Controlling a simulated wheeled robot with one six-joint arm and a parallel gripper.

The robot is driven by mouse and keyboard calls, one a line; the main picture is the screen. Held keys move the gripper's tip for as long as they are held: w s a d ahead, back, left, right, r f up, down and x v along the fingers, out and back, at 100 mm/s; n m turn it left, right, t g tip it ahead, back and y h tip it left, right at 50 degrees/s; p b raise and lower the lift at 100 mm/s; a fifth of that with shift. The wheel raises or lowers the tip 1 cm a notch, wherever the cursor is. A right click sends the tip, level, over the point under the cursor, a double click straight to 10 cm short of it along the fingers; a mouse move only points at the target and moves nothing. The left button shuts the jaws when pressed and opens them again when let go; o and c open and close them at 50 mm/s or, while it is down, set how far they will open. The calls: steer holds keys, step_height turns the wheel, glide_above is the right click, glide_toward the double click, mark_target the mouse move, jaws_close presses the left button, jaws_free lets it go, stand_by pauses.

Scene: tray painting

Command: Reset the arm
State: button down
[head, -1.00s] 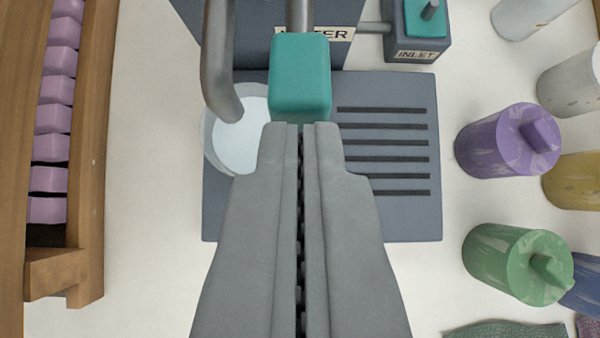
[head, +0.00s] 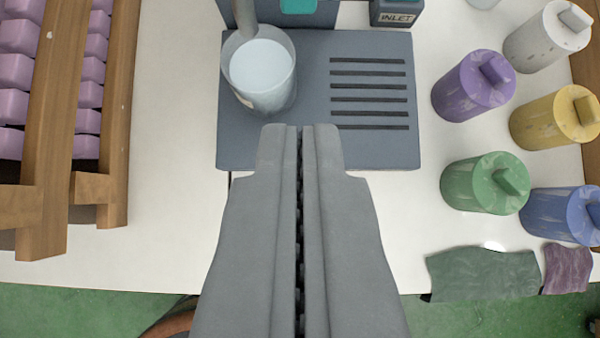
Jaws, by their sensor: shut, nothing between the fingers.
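My gripper (head: 299,130) is in the lower middle of the head view. Its two grey fingers are together with nothing between them. The fingertips show over the front part of the dark grey dispenser base (head: 305,140). A glass (head: 262,72) stands on the left of that base under a grey spout (head: 244,18) and holds pale liquid. A teal block (head: 298,5) of the dispenser shows at the top edge, apart from my gripper.
A wooden rack (head: 115,110) with several purple blocks stands at the left. Purple (head: 468,90), white (head: 535,42), yellow (head: 545,125), green (head: 475,185) and blue (head: 552,217) lidded jars stand at the right. A green cloth (head: 480,275) and a purple cloth (head: 567,270) lie at the table's front edge.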

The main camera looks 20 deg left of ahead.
steer(key=s+a+r+m+t+h, duration=0.1)
steer(key=s+r+t, duration=0.1)
steer(key=s, duration=0.6)
steer(key=s+a+r+m+t+h, duration=0.1)
steer(key=s+t, duration=0.3)
steer(key=s, duration=0.5)
steer(key=s+a+r+m+t, duration=0.1)
steer(key=s+r+t, duration=0.2)
steer(key=s, duration=0.6)
steer(key=shift+r+m+h, duration=0.2)
steer(key=shift+m+h, duration=0.1)
steer(key=shift+h, duration=0.1)
